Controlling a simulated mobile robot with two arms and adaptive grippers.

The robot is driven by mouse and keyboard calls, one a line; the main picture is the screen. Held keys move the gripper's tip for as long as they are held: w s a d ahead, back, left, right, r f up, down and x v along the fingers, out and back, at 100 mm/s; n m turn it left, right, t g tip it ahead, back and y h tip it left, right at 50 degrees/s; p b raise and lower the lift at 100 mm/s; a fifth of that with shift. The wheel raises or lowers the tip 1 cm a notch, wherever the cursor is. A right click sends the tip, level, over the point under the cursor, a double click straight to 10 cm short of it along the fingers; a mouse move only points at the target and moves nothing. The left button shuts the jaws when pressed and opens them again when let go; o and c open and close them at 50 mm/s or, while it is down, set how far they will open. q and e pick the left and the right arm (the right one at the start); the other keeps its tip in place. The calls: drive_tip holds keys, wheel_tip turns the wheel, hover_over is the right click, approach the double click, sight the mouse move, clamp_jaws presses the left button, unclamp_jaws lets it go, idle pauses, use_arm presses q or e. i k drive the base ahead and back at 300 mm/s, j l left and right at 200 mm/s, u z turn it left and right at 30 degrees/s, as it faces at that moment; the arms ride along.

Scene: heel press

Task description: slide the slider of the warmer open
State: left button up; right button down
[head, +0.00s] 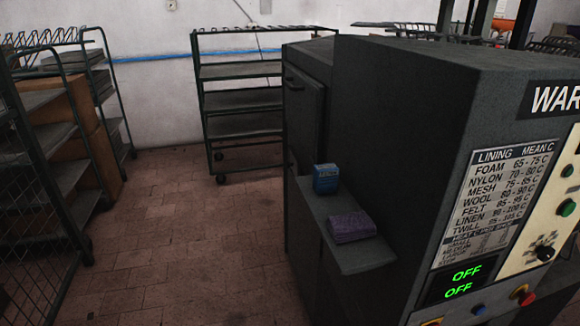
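The warmer (400,120) is a large dark grey cabinet filling the right half of the head view. Its front carries a sign cut off after "WAR". A chart of linings and temperatures (495,190) is below it, and a display (462,282) reads OFF twice in green. A dark door-like panel (305,110) with a handle is on its far left side. I cannot tell which part is the slider; the front is seen at a steep angle and runs out of the picture. Neither of my grippers is in view.
A grey side shelf (362,258) juts from the warmer, holding a blue box (326,178) and a folded purple cloth (351,227). A wheeled rack (240,100) stands at the back; more shelving (45,150) stands left. The tiled floor (190,240) between is clear.

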sight(294, 164)
drive_tip(key=i+j+z, duration=0.1)
drive_tip(key=i+j, duration=1.7)
drive_tip(key=i+j+z, duration=0.05)
drive_tip(key=j, duration=0.05)
